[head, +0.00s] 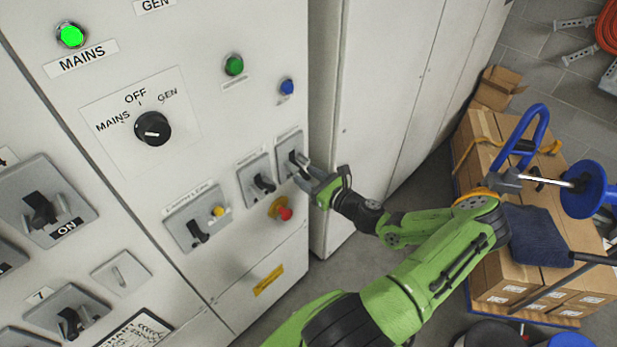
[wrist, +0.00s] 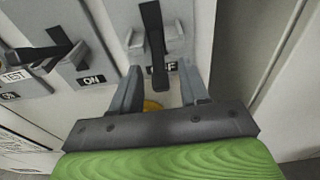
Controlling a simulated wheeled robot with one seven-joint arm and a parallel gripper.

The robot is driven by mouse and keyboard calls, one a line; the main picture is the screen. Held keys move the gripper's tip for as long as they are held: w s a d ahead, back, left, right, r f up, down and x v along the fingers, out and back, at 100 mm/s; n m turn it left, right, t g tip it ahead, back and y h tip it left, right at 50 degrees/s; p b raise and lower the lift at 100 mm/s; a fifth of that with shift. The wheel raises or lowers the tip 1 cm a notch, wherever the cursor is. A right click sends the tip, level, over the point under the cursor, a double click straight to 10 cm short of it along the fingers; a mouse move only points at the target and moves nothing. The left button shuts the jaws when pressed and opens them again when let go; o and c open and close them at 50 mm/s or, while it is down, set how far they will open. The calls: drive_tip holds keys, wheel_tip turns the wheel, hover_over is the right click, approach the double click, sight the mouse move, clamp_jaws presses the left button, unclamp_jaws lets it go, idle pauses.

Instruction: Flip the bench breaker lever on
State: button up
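A grey breaker plate (head: 289,143) with a black lever (head: 298,158) is the rightmost of a row of three on the cabinet. Its name label is too small to read, so I cannot confirm it is the bench one. In the wrist view the black lever (wrist: 155,50) points down over a label (wrist: 170,67) that appears to read OFF, partly covered. My gripper (head: 310,176) is at this plate. In the wrist view my gripper (wrist: 160,84) is open, one finger on each side of the lever's lower end, with gaps visible; contact is not clear.
The middle breaker (head: 263,183) is close on the left, its label reading ON in the wrist view. A red stop button (head: 284,213) sits below my gripper. Another breaker (head: 197,226) has a yellow button. Boxes (head: 500,265) on a pallet stand right of my arm.

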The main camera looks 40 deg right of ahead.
drive_tip(key=s+r, duration=0.2)
drive_tip(key=s, duration=1.3)
drive_tip(key=shift+s+d+b, duration=0.2)
drive_tip(key=shift+s+b, duration=0.1)
drive_tip(key=shift+b, duration=0.15)
